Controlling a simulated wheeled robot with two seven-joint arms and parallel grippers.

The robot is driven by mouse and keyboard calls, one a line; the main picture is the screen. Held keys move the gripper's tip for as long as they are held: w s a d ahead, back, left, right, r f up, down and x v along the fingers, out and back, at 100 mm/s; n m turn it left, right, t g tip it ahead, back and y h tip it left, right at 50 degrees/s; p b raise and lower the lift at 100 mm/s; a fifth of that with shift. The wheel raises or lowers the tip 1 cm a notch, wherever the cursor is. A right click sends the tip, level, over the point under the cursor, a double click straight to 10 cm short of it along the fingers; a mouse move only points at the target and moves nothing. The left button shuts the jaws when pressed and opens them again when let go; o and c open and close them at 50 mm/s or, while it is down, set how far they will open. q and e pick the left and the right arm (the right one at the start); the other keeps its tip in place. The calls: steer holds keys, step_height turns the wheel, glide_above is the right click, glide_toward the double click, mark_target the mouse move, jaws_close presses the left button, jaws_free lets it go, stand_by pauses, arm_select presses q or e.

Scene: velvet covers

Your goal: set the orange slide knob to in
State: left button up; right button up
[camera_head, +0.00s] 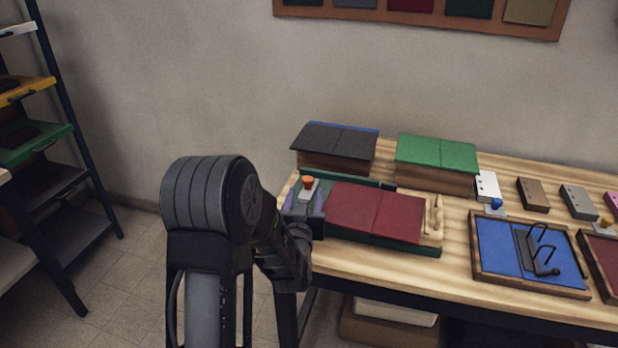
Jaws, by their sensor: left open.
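The orange slide knob (308,181) stands on a small grey mount at the left end of a dark green press-like fixture (390,243) on the table. A dark red cover (375,211) lies flat on that fixture. My left gripper (304,203) is open, its purple-tipped fingers spread just in front of the knob in the picture. Nothing shows between the fingers. I cannot tell whether a finger touches the mount. My left forearm hides the floor and part of the table's left edge. My right gripper is out of view.
Dark (335,143) and green (437,152) cover stacks stand behind the fixture. A blue tray (495,253) with black wire hooks lies to the right. Small boxes (533,194) line the back right. A coloured shelf rack (45,145) stands at far left.

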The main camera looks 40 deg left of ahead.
mark_target(307, 183)
arm_select(q)
steer(key=p+x, duration=0.1)
steer(key=x, duration=0.7)
steer(key=shift+f, duration=0.1)
jaws_close()
stand_by(0.5)
stand_by(0.9)
